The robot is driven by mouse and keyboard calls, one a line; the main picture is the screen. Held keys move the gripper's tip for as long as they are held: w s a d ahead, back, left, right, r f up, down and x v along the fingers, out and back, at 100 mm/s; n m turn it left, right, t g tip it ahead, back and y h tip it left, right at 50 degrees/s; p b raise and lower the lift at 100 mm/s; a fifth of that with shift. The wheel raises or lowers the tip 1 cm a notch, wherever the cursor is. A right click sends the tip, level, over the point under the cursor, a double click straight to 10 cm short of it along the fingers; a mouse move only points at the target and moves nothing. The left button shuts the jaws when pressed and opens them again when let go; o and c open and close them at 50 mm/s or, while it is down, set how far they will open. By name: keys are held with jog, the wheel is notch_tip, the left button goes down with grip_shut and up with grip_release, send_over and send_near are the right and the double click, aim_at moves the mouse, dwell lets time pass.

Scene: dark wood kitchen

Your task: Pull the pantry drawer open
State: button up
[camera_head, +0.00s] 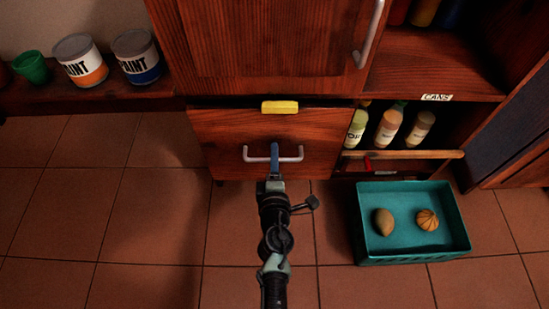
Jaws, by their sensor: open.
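The pantry drawer (230,131) is a dark red-brown wood front low in the cabinet, below a larger door. Its light metal bar handle (292,158) runs level across the middle of the front. The top edge of the drawer front shows a dark gap beneath the cabinet above. My gripper (274,152) reaches forward from the bottom of the view, with its blue fingertip part at the middle of the handle. It is open. I cannot tell whether the fingers touch the bar; the far finger is hidden.
A yellow block (280,107) sits at the drawer's top edge. A teal crate (364,222) with two squash-like items stands on the tiled floor at right. Bottles (388,127) stand on a low shelf. Paint cans (137,57) stand at left. The floor left of my arm is clear.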

jog(key=shift+c, duration=0.3)
grip_shut()
dwell(1.1)
